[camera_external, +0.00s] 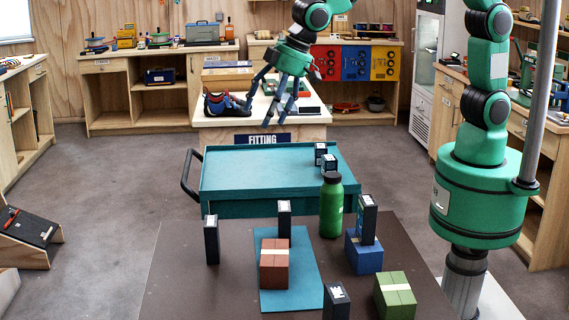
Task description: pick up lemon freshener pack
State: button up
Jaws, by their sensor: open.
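Several small dark upright packs with pale labels are in view, and I cannot tell which is the lemon freshener pack. One dark pack (211,240) stands at the left of the brown table, and another dark pack (284,220) stands behind the red-brown block. A third dark pack (367,222) stands on a blue block (363,254). A front dark pack (336,302) is cut by the lower edge. Two small dark boxes (325,160) sit on the teal cart. My gripper (268,113) is open, fingers down, high beyond the cart, apart from all packs.
A green bottle (331,207) stands near the stacked pack. A red-brown block (274,264) rests on a teal mat (304,285); a green block (395,297) is at front right. The teal cart (255,178) is mostly clear. A shoe (226,104) lies on the fitting bench behind.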

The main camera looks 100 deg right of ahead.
send_near(215, 220)
jog(key=shift+w+a+r, duration=0.1)
jog(key=shift+a+r, duration=0.15)
jog(key=shift+r, duration=0.1)
jog(key=shift+b+x, duration=0.5)
jog(key=shift+x, duration=3.75)
jog(key=shift+f, duration=0.1)
jog(key=shift+f, duration=0.15)
jog(key=b+x, duration=0.1)
jog(key=x, duration=0.2)
jog(key=shift+d+f, duration=0.1)
jog(key=shift+f, duration=0.1)
jog(key=shift+w+f, duration=0.15)
jog(key=shift+f, duration=0.5)
